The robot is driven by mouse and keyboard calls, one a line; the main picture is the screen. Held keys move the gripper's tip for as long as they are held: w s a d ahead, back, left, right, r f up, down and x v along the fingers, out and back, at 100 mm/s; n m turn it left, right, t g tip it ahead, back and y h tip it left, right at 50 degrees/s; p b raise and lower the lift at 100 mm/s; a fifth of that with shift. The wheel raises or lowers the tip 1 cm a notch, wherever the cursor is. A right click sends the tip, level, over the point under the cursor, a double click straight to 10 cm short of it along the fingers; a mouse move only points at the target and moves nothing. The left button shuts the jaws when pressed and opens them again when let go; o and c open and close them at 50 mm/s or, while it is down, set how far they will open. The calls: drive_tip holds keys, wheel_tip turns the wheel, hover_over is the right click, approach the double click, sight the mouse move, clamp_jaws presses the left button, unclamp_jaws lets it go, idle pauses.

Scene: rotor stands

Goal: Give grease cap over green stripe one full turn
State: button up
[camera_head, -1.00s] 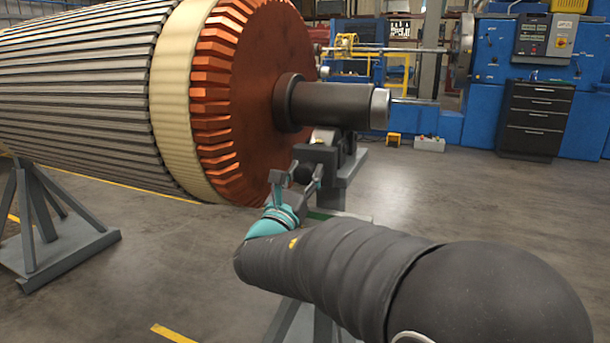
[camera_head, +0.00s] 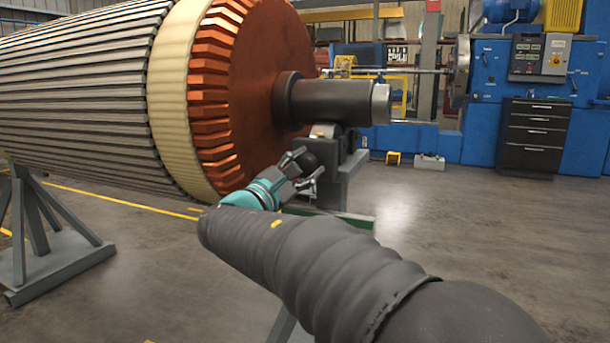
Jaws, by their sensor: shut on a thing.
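The grease cap (camera_head: 308,160) is a small dark round knob on the near side of the rotor stand's bearing block, below the shaft. My gripper (camera_head: 306,172) is at the cap, with one grey finger above left and one below right. It is shut on the cap, which the fingers partly hide. A green stripe (camera_head: 350,219) shows low on the stand, below the cap and partly behind my arm. How far the cap is turned cannot be told.
The big rotor (camera_head: 85,95) with its copper end disc (camera_head: 245,90) hangs close above my gripper. Its dark shaft (camera_head: 335,102) rests on the grey stand (camera_head: 345,185). Another stand (camera_head: 55,260) is at left. Open floor lies to the right, before blue machinery (camera_head: 480,130).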

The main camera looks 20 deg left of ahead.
drive_tip(key=shift+m+g+b, duration=0.35)
drive_tip(key=shift+m+g, duration=0.05)
drive_tip(key=shift+m, duration=0.8)
drive_tip(key=o, duration=1.2)
drive_tip(key=shift+c, duration=0.2)
drive_tip(key=v, duration=1.2)
drive_tip(key=shift+a, duration=0.15)
